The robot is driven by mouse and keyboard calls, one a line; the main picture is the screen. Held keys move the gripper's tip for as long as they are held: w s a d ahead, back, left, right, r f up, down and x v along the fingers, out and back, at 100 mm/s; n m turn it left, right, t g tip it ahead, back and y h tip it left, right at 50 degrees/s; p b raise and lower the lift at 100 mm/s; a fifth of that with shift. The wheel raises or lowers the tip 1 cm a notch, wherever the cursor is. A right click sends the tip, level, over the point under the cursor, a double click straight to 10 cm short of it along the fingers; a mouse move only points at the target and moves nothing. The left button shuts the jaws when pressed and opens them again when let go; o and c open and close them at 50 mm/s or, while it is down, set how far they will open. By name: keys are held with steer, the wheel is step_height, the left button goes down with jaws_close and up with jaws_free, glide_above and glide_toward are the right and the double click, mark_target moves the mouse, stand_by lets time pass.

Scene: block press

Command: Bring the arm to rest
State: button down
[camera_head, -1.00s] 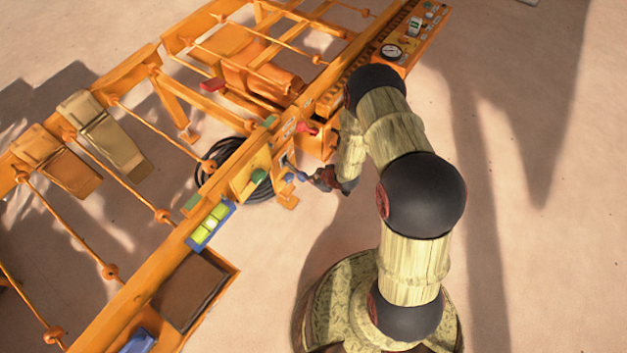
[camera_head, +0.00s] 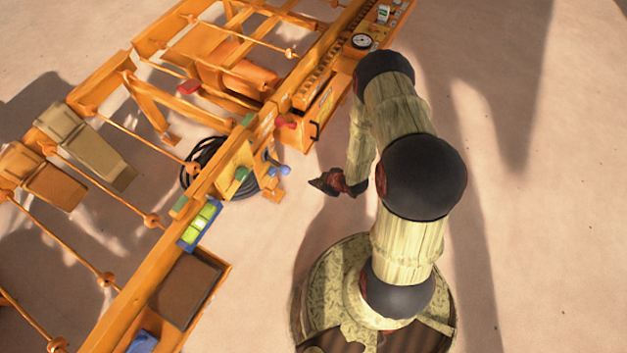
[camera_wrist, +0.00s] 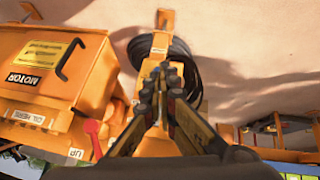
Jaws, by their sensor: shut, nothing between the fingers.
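My arm is bent over its round base in the head view. My gripper (camera_head: 318,183) hangs at the end of the arm, above bare ground to the right of the orange machine frame (camera_head: 255,130). In the wrist view my gripper (camera_wrist: 162,78) has its fingertips together with nothing between them. It is apart from the frame and its controls. Beyond the fingertips the wrist view shows an orange bracket and a black coiled hose (camera_wrist: 185,68).
The orange motor box (camera_wrist: 45,75) with a black handle is at the left of the wrist view, with a red lever (camera_wrist: 93,132) beside it. Blue knobs (camera_head: 280,169) and a green button (camera_head: 242,174) are left of my gripper. The sandy ground at right is clear.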

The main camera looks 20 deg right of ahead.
stand_by(0.4)
steer(key=s+d+f+m+g+h, duration=0.1)
steer(key=s+d+f+m+g, duration=0.2)
steer(key=s, duration=0.6)
steer(key=s+d+r+m+g+h, duration=0.2)
steer(key=s+d+r+g, duration=0.15)
steer(key=r, duration=0.45)
step_height(320, 180, up, 23)
steer(key=a+m+g, duration=0.1)
steer(key=a+m, duration=0.1)
steer(key=m, duration=0.2)
steer(key=s+a+r+t, duration=0.2)
steer(key=a+r, duration=0.1)
steer(key=r, duration=0.6)
steer(key=s+a+r+t, duration=0.2)
steer(key=a+r, duration=0.2)
steer(key=r, duration=0.6)
steer(key=s+a+r+t, duration=0.2)
steer(key=a+r, duration=0.1)
steer(key=r, duration=0.6)
steer(key=shift+a+r+n, duration=0.35)
steer(key=shift+r+n, duration=0.05)
steer(key=shift+t, duration=0.25)
